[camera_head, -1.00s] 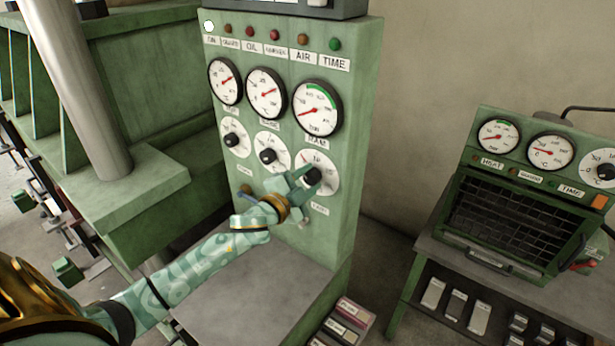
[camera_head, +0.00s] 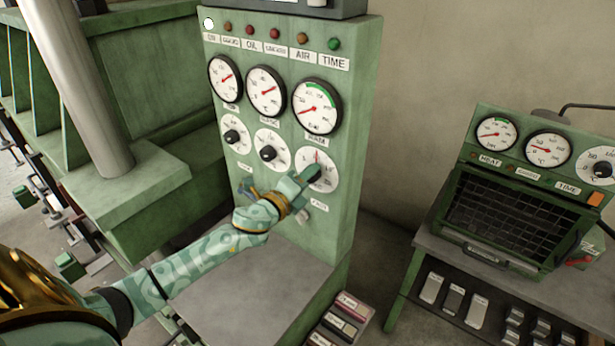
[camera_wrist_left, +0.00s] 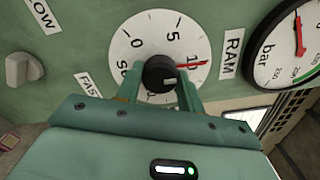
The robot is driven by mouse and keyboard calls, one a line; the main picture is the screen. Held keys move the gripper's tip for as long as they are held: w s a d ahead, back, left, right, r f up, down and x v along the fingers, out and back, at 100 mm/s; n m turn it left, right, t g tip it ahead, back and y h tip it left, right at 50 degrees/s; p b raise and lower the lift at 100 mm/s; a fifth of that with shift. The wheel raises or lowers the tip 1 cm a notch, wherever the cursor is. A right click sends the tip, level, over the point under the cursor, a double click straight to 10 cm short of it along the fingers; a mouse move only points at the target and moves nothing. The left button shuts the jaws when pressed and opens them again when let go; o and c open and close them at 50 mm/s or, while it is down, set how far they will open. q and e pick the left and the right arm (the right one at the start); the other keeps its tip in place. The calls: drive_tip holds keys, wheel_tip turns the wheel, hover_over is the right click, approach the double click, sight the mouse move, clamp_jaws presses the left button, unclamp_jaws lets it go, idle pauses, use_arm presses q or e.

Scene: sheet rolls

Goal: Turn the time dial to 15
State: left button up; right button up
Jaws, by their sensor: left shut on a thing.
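The dial (camera_head: 327,183) is the right one of three white dials in a row on the green machine panel. My left gripper (camera_head: 311,175) is shut on its black knob and hides much of the knob in the head view. The black knob (camera_wrist_left: 158,72) sits between the two fingers of my left gripper (camera_wrist_left: 160,84). The red pointer (camera_wrist_left: 190,66) lies at about the 10. My right gripper is not in view.
Two other dials with black knobs (camera_head: 268,153) sit left of the gripped one. Round gauges (camera_head: 317,107) are above, and a RAM label (camera_wrist_left: 231,53) is close to the dial. A small grey switch (camera_wrist_left: 27,70) is below. A green oven (camera_head: 510,215) stands at the right.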

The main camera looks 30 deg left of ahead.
use_arm(q)
drive_tip(key=m+p, duration=0.1)
drive_tip(key=m, duration=1)
drive_tip(key=shift+f, duration=0.15)
drive_tip(key=shift+m, duration=0.3)
drive_tip(key=o, duration=1)
